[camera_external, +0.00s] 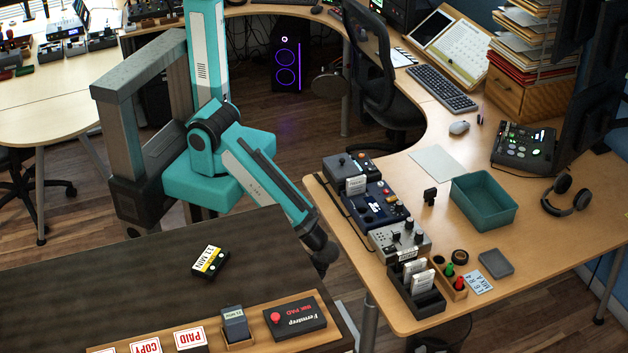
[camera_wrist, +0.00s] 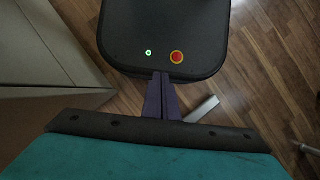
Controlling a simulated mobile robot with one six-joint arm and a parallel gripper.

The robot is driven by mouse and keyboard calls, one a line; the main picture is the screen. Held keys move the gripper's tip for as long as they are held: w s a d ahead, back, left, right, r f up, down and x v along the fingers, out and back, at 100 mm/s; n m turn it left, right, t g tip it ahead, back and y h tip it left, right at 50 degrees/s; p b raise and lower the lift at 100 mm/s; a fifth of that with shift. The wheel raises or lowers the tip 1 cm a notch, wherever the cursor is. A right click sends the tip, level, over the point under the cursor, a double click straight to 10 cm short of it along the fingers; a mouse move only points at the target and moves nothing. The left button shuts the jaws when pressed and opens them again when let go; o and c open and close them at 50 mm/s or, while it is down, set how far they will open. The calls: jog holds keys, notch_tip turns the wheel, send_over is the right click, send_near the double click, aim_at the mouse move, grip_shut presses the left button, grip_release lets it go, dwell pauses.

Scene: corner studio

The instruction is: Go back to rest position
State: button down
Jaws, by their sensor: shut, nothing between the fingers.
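My gripper (camera_wrist: 161,76) shows in the wrist view as two dark fingers pressed together with nothing between them. Below them is the teal and black body of my wrist. In the external view my arm reaches down and right from its column, and my gripper (camera_external: 320,262) hangs in the gap between the dark table (camera_external: 130,275) and the curved wooden desk (camera_external: 400,320). Its fingers are too dark and small there to make out. In the wrist view the fingers point toward my own base, with a green light and a red button, above the wood floor (camera_wrist: 275,75).
A yellow-labelled black cassette (camera_external: 210,261) lies on the dark table, near a wooden tray (camera_external: 250,346) of stamps and boxes. The desk's near edge holds several pedals (camera_external: 375,208), a card rack (camera_external: 428,302) and a teal bin (camera_external: 484,203). A black chair (camera_external: 378,85) stands behind.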

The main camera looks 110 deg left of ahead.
jog(key=shift+s+a+f, duration=0.3)
jog(key=shift+s+a, duration=0.05)
jog(key=shift+s, duration=0.3)
jog(key=shift+s+a+f, duration=0.3)
jog(key=shift+s+a, duration=0.05)
jog(key=shift+s, duration=0.25)
dwell(2.2)
